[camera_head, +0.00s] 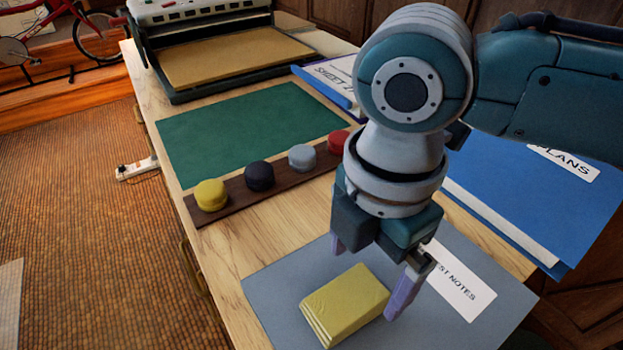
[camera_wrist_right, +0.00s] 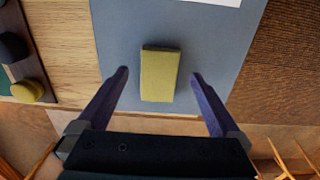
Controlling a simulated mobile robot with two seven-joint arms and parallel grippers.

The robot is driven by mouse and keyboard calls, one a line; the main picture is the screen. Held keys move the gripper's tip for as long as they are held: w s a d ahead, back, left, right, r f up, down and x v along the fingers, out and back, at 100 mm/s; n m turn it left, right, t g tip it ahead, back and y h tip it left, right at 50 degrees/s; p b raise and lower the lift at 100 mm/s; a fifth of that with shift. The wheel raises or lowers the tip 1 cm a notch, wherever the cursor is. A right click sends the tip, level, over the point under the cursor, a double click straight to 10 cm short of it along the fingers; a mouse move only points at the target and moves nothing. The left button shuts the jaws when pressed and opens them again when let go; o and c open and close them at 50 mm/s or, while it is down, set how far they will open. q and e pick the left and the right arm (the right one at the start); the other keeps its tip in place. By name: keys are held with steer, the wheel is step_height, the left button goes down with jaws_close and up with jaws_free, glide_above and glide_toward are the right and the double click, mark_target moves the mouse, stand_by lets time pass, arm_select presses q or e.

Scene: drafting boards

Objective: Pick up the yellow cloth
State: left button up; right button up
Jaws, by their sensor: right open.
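The yellow cloth (camera_head: 345,305) is a folded rectangular stack lying on the grey-blue sheet (camera_head: 275,285) near the table's front edge. My right gripper (camera_head: 370,275) is open above the cloth, its purple fingers pointing down. In the right wrist view the cloth (camera_wrist_right: 160,75) lies between and just beyond the two spread fingertips of my right gripper (camera_wrist_right: 159,75), with gaps on both sides. Nothing is between the fingers' pads in contact. My left gripper is not in view.
A dark wooden strip (camera_head: 232,202) holds several round coloured pieces, including a yellow one (camera_head: 211,195). Behind it lies a green mat (camera_head: 240,125). A blue folder (camera_head: 540,200) labelled PLANS is at right. A machine with a tan bed (camera_head: 230,60) stands at the back.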

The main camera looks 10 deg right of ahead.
mark_target(359, 290)
step_height(359, 290, down, 4)
steer(key=shift+a+r+b, duration=0.1)
steer(key=shift+b, duration=0.3)
steer(key=c, duration=1.3)
step_height(359, 290, up, 20)
steer(key=p, duration=0.4)
steer(key=shift+p, duration=0.3)
